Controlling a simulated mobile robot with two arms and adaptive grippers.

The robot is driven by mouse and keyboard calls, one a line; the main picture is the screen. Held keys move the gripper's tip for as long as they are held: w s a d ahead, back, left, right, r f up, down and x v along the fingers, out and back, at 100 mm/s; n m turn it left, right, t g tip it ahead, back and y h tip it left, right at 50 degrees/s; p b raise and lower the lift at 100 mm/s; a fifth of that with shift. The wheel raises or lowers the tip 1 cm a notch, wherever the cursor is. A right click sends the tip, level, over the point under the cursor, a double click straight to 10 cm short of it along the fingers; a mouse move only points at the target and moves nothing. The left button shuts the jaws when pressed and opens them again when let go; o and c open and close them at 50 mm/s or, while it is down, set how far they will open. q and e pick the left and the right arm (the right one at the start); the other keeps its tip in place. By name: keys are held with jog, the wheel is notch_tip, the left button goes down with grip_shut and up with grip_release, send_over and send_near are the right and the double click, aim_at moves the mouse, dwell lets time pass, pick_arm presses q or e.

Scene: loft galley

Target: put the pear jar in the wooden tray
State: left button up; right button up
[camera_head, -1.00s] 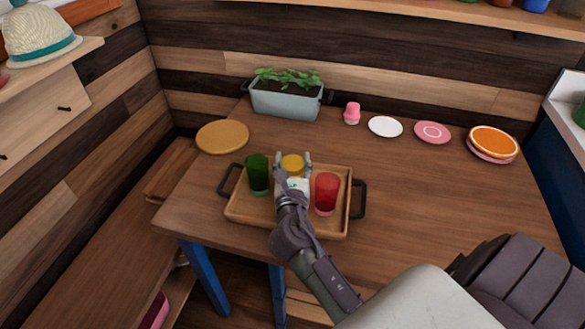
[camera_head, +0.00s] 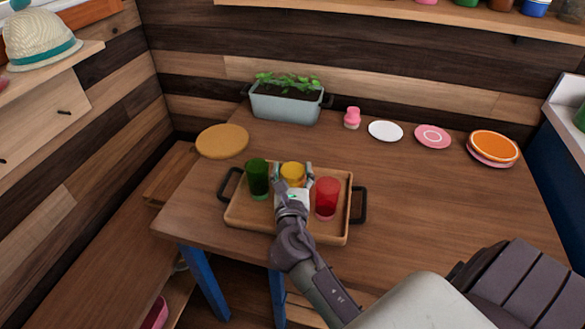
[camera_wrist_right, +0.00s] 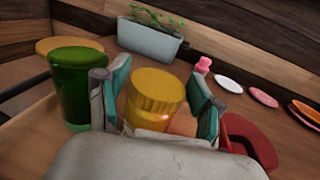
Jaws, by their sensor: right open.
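The yellow jar (camera_head: 293,170), which I take for the pear jar, appears to stand upright in the wooden tray (camera_head: 238,214), between a green glass and a red glass. My right gripper (camera_head: 295,174) is open, with one finger on each side of the jar. The right wrist view shows the yellow jar (camera_wrist_right: 155,97) between the spread fingers of the gripper (camera_wrist_right: 160,95). The hand hides the jar's lower part, so its base contact is hidden. My left gripper is not in view.
The green glass (camera_head: 257,177) stands left of the jar and the red glass (camera_head: 327,198) right of it, both close to the hand. Behind are a planter (camera_head: 285,107), a round wooden board (camera_head: 222,141), a pink shaker (camera_head: 352,118) and several plates. The table's right part is clear.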

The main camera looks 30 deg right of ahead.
jog(key=b+v, duration=0.1)
jog(key=v, duration=1)
